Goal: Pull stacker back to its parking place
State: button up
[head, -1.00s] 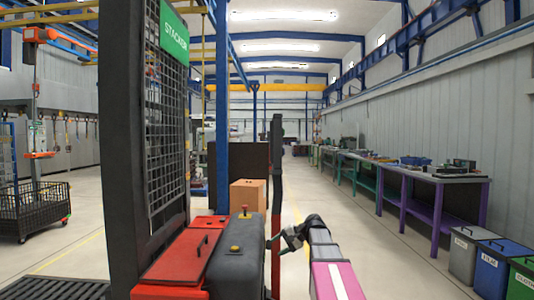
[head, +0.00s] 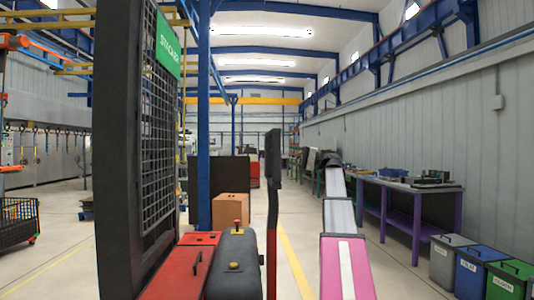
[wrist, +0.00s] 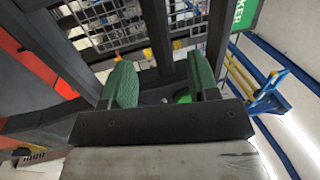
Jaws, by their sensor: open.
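The stacker (head: 232,268) stands close on the left in the head view. It has a red and dark grey body, a tall dark mast, a mesh guard and a green STACKER sign (head: 168,45). A dark upright post (head: 272,200) rises at its right side. My arm reaches forward to the right of this post, apart from it in the picture. My gripper (wrist: 159,65) is open, with green fingers and a dark bar visible beyond and between them. I cannot tell whether the bar touches them. The parking place cannot be made out for certain.
A cardboard box (head: 230,208) stands beyond the stacker by a blue column (head: 204,150). A yellow floor line (head: 292,262) runs along the aisle. A purple workbench (head: 410,203) and several bins (head: 470,268) line the right wall. The aisle floor between looks clear.

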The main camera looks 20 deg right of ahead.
jog(key=x, duration=0.9)
jog(key=shift+a, duration=0.25)
jog(key=shift+w, duration=0.1)
jog(key=shift+c, duration=0.4)
grip_shut()
